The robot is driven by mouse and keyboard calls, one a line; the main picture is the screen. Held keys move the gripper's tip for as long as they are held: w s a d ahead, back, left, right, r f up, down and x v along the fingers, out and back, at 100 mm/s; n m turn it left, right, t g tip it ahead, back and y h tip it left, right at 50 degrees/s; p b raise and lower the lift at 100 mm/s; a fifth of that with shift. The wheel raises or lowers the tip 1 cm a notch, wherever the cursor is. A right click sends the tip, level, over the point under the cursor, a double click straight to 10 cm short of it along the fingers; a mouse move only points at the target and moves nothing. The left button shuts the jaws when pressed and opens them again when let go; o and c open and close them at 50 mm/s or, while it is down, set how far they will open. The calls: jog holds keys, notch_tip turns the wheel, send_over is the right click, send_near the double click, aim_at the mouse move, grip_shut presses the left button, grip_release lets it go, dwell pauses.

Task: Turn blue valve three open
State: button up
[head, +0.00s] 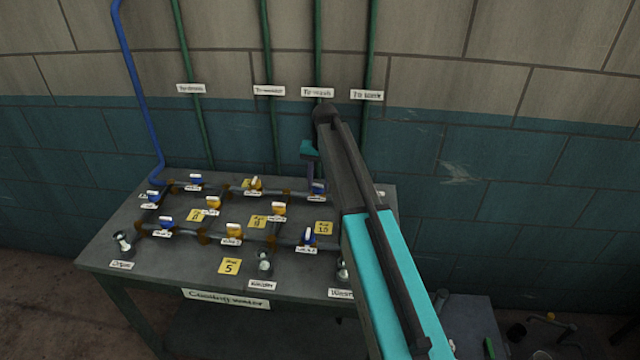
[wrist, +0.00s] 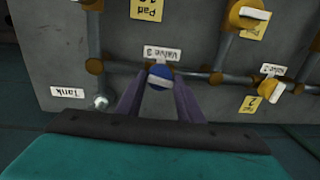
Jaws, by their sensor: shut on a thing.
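Blue valve three (wrist: 160,71) is in the middle of the wrist view, with its upside-down "Valve 3" label (wrist: 162,52) just beyond it. Its pale handle bar lies nearly crosswise in that view, roughly along the pipe. My gripper (wrist: 160,88) is shut on this valve, one finger on each side. In the head view the valve (head: 318,187) is at the back right of the bench, and my gripper (head: 313,178) reaches down to it from above. The fingertips are small there, and my arm hides part of the bench's right side.
Other blue and yellow valves sit on the pipes of the grey bench (head: 110,250), including a blue one (head: 308,236) at the front right. A yellow valve (wrist: 271,89) is right of my gripper in the wrist view. Vertical pipes (head: 268,130) run up the wall behind.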

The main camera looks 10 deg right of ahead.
jog(key=shift+s+f+n, duration=0.15)
jog(key=shift+s+n, duration=0.05)
jog(key=shift+n, duration=1)
jog(key=o, duration=1)
jog(key=shift+w+r, duration=0.1)
jog(key=shift+r, duration=0.1)
jog(key=shift+r+p, duration=0.35)
jog(key=shift+r, duration=0.3)
notch_tip(320, 180, up, 12)
jog(key=d+p, duration=0.1)
jog(key=p, duration=0.5)
jog(key=shift+r, duration=0.15)
